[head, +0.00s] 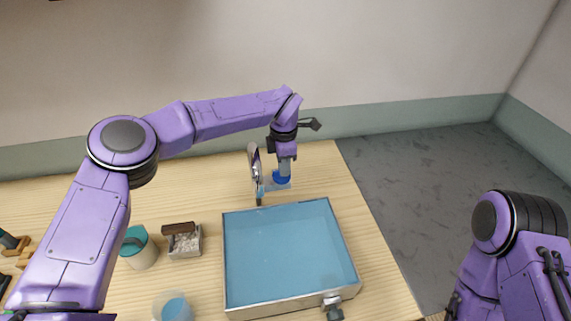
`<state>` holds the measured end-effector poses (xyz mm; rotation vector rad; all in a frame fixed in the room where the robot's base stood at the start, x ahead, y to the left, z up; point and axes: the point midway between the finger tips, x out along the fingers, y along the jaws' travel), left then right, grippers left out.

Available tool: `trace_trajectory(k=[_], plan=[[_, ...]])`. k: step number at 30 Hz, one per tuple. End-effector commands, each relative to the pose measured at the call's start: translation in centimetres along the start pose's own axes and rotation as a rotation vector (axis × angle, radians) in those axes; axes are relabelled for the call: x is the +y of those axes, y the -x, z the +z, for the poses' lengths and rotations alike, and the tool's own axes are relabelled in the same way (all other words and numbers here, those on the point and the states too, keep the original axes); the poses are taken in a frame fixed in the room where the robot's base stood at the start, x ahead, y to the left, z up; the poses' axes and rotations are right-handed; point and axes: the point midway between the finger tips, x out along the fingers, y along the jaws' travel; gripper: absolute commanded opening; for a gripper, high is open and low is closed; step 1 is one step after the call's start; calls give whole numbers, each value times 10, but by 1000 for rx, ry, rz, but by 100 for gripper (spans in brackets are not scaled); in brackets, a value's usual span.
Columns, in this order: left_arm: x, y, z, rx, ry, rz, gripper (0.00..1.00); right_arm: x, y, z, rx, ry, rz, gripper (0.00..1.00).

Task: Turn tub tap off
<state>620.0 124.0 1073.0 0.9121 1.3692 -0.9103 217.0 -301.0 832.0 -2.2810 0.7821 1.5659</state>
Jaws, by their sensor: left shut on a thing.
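A tub (228,311) filled with blue water sits at the table's right part. A chrome curved tap (254,160) stands just behind its far rim, with its spout end over or near that rim. A blue tap knob (282,179) is beside it on the right. My left gripper (285,165) points down from above and is shut on the blue knob; its fingers partly hide the knob. I cannot tell whether water is running. My right arm is at the lower right, and its gripper is out of view.
A drain valve (333,306) sticks out of the tub's front wall. Left of the tub are a small tray (185,246) with white bits and a brown block, a teal-lidded jar (139,248) and a cup (174,306) of blue liquid. The floor at right is clear.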

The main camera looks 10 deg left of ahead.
Motion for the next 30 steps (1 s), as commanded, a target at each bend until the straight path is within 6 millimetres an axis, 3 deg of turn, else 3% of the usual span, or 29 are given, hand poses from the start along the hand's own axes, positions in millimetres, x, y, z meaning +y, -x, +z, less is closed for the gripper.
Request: trace_trajectory(k=[15, 16, 18, 26, 30], plan=[[0, -2, 0, 3, -20, 0, 0, 0, 0, 0, 0, 0, 0, 43], [0, -2, 0, 3, -20, 0, 21, 0, 0, 0, 0, 0, 0, 43], [0, -2, 0, 2, -19, 0, 40, 0, 0, 0, 0, 0, 0, 43], [0, 0, 0, 1, -17, 0, 40, 0, 0, 0, 0, 0, 0, 43], [1, 12, 0, -1, -16, 3, 40, -1, -8, 3, 0, 0, 0, 43]])
